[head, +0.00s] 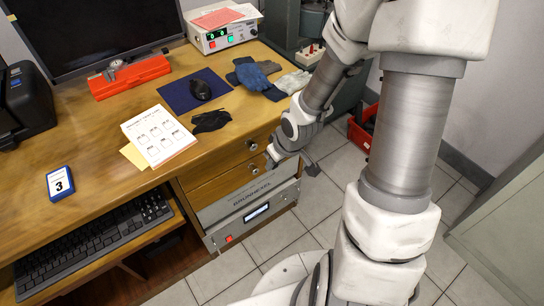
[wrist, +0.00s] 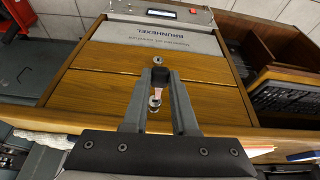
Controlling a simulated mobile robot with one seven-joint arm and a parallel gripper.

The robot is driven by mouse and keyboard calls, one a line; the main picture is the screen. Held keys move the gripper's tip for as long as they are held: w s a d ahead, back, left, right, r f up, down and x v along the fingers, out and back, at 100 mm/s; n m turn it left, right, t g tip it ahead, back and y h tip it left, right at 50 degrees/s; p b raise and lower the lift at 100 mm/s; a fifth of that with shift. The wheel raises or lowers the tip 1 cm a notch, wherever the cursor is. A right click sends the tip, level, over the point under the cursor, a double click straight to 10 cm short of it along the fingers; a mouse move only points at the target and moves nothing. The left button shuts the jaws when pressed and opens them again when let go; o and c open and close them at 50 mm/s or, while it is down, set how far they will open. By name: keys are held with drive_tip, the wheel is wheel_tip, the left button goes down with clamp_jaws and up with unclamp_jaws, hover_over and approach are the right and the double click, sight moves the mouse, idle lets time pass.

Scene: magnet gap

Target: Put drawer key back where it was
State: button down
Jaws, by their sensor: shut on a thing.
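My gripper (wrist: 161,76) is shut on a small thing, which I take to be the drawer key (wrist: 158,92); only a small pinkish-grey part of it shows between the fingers. In the wrist view the gripper is in front of the wooden drawer fronts, its tips over the area between two round locks. One lock (wrist: 157,60) is just beyond the tips; the other lock (wrist: 154,103) shows between the fingers. In the head view my gripper (head: 271,162) is beside the drawers, seen edge-on. The locks show there too, on the upper drawer (head: 225,160) and lower drawer (head: 215,190). I cannot tell whether the key touches a lock.
The desk (head: 95,185) holds a white sheet (head: 158,135), a mouse (head: 200,90), gloves (head: 255,75) and a blue tag marked 3 (head: 60,183). A red bin (head: 362,128) stands on the tiled floor.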

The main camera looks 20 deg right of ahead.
drive_tip(key=shift+s+d+r, duration=0.1)
drive_tip(key=shift+s+r, duration=0.1)
drive_tip(key=shift+s, duration=0.1)
idle(0.4)
